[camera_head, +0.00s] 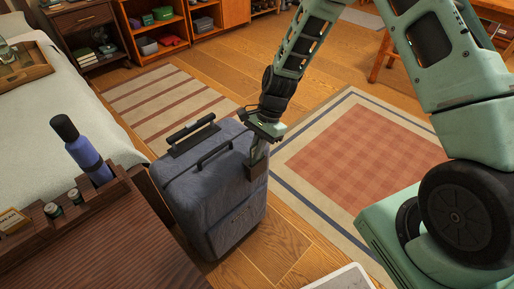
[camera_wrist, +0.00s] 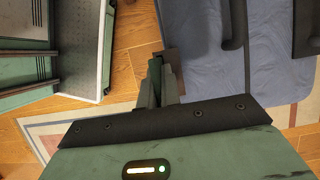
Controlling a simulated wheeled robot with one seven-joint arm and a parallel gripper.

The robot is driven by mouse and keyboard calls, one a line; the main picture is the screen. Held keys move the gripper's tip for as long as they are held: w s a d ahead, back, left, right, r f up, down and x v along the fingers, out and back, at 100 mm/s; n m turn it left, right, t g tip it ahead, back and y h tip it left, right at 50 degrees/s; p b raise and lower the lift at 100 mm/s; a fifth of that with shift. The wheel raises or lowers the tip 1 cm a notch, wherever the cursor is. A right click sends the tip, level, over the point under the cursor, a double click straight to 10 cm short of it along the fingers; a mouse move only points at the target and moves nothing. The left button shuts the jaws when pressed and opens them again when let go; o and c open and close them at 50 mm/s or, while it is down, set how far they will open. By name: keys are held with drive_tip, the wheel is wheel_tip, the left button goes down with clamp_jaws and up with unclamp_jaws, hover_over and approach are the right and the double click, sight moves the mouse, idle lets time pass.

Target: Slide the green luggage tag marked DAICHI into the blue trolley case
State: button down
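The blue trolley case (camera_head: 232,205) stands upright on the floor, with dark handles on top; its blue side also shows in the wrist view (camera_wrist: 205,75). My gripper (camera_head: 257,166) points down at the case's right side, by a dark brown pocket-like patch (camera_head: 257,186). In the wrist view the fingers (camera_wrist: 160,75) are close together beside the brown patch (camera_wrist: 171,62) at the case's edge. I cannot tell whether they hold anything or touch the case. I cannot make out the green luggage tag marked DAICHI in either view.
A dark wooden table (camera_head: 110,250) stands left of the case, with a purple bottle (camera_head: 86,150), small jars and a yellow-labelled item (camera_head: 12,220). The bed (camera_head: 45,115) is behind it. Striped (camera_head: 165,105) and checked (camera_head: 360,155) rugs leave open floor behind and right.

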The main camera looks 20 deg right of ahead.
drive_tip(key=shift+f+b, duration=0.4)
drive_tip(key=shift+f, duration=0.5)
drive_tip(key=c, duration=1.5)
unclamp_jaws()
drive_tip(key=shift+c, duration=0.2)
drive_tip(key=o, duration=0.4)
wheel_tip(320, 180, up, 8)
drive_tip(key=p, duration=0.7)
drive_tip(key=shift+p, duration=0.3)
